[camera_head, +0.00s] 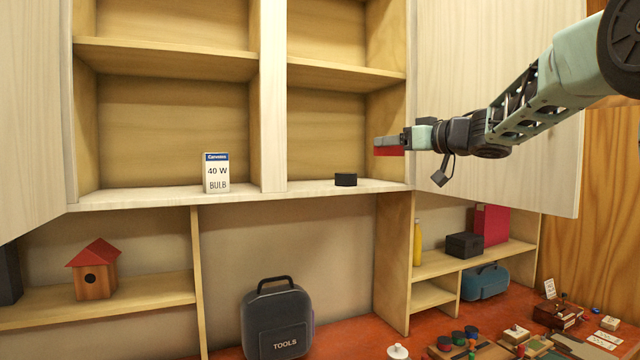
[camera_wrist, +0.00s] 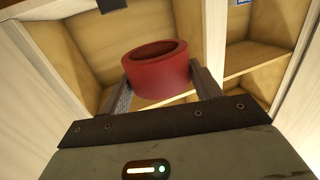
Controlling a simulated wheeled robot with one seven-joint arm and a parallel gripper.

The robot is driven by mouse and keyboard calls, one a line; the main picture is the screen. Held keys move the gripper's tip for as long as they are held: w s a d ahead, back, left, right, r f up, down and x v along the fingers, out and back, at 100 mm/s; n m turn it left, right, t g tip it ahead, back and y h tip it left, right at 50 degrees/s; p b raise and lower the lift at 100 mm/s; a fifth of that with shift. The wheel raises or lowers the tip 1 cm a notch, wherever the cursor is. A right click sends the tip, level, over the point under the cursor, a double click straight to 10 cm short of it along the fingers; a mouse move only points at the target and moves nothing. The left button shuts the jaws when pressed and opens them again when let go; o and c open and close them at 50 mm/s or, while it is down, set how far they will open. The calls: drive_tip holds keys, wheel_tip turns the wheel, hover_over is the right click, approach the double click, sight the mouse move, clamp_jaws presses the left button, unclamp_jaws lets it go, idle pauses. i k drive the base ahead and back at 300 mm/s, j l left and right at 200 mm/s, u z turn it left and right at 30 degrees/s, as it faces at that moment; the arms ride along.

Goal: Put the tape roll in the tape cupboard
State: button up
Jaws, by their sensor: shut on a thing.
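A red tape roll (camera_wrist: 158,78) is gripped between the two fingers of my gripper (camera_wrist: 160,92) in the wrist view. In the head view the red roll (camera_head: 388,148) shows at the tip of my gripper (camera_head: 391,141), in front of the right part of the open wall cupboard. The cupboard (camera_head: 348,190) has two bays with a shelf in each and both doors swung open. A black roll (camera_head: 345,179) lies on the floor of the right bay. A white and blue bulb box (camera_head: 216,172) stands on the floor of the left bay.
The right door (camera_head: 500,170) stands open behind my arm; the left door (camera_head: 30,110) is open too. Below are a birdhouse (camera_head: 94,272), a tool case (camera_head: 277,320), a dark box (camera_head: 464,245) and a crowded bench at right. Both upper shelves look bare.

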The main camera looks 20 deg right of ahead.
sight(313, 187)
drive_tip(key=i+j, duration=0.2)
drive_tip(key=i, duration=0.25)
drive_tip(key=i+j, duration=0.25)
drive_tip(key=i, duration=0.2)
